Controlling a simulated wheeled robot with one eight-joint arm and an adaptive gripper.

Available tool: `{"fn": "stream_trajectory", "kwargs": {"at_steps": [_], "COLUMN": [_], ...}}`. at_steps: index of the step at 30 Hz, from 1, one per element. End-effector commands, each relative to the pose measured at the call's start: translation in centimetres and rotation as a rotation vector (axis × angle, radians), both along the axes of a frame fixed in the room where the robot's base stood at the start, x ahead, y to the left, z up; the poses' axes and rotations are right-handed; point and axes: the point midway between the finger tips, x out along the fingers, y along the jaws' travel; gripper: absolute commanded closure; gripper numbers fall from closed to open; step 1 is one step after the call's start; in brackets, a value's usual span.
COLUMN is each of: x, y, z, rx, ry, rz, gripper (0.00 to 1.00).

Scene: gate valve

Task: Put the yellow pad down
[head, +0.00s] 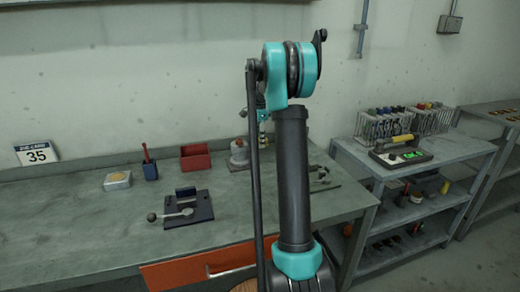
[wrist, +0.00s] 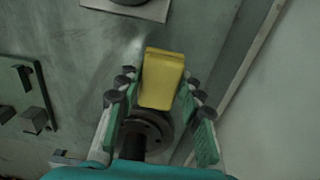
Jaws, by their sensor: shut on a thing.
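The yellow pad (wrist: 163,75) is a small block with rounded edges, held between the fingers of my gripper (wrist: 158,92) in the wrist view. The gripper is shut on it, with one green-and-grey finger on each side. A dark round flange-like part (wrist: 148,127) shows behind the pad's lower end, and I cannot tell whether they touch. In the head view my own arm stands in front of the bench, and the gripper and the pad are hidden.
The grey bench (head: 75,240) holds a dark plate fixture with a lever (head: 188,208), a pale box with a tan top (head: 117,180), a blue holder (head: 150,171) and a red bin (head: 195,158). A shelf cart (head: 440,156) stands to the right. The bench's front left is clear.

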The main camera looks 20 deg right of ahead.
Motion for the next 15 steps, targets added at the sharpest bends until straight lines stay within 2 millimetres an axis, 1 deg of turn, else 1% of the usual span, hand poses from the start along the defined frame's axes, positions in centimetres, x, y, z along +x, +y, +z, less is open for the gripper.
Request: {"fn": "stream_trajectory", "kwargs": {"at_steps": [5,12,15], "x": [0.0,0.0,0.0], "y": [0.0,0.0,0.0], "z": [-1.0,-4.0,-4.3], "rx": [0.0,0.0,0.0], "ry": [0.0,0.0,0.0], "rz": [0.0,0.0,0.0], "gripper": [1.0,1.0,1.0]}}
